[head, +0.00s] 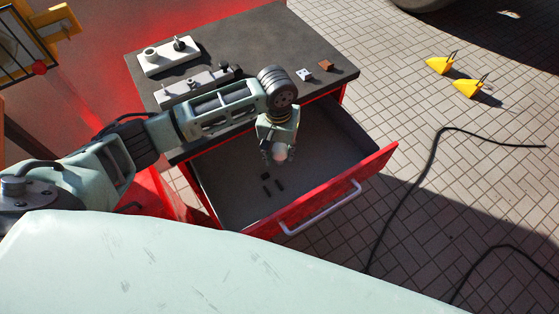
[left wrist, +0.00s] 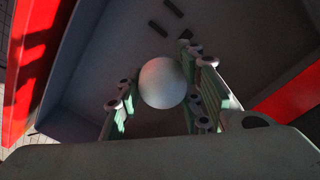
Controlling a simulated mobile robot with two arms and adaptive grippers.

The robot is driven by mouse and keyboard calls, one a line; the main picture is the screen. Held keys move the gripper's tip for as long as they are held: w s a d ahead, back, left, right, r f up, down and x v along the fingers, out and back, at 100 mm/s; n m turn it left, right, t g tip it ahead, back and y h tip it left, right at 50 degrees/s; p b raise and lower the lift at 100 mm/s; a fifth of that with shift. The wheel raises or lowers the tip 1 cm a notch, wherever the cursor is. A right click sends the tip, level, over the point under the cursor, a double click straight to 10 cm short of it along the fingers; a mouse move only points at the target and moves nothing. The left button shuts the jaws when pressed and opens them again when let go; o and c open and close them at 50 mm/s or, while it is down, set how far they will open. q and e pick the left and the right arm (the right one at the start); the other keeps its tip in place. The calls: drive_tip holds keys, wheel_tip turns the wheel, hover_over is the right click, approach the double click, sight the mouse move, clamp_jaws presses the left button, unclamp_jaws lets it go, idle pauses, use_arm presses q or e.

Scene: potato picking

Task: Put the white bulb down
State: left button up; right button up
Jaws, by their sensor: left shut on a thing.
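The white bulb (left wrist: 163,83) is a round, pale ball between the fingers of my left gripper (left wrist: 160,97) in the left wrist view. In the head view the bulb (head: 280,153) shows at the tip of my left gripper (head: 277,150), which points down over the open drawer (head: 330,180). The left gripper is shut on the bulb and appears to hold it above the drawer's grey floor; the exact height cannot be told. My right gripper is not in view.
Several small dark pieces (head: 267,188) lie on the drawer floor. The dark tabletop (head: 240,45) above carries a white fixture (head: 168,58), a grey fixture (head: 190,86), a white block (head: 304,75) and a brown block (head: 326,65). The drawer's right side is clear.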

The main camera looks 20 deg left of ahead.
sight(279, 147)
use_arm(q)
drive_tip(key=shift+a+f, duration=0.1)
drive_tip(key=shift+f, duration=3.9)
drive_tip(key=shift+s+f, duration=0.1)
drive_tip(key=o, duration=1.1)
drive_tip(key=r, duration=1.2)
drive_tip(key=shift+a+r, duration=0.15)
drive_tip(key=shift+a, duration=0.05)
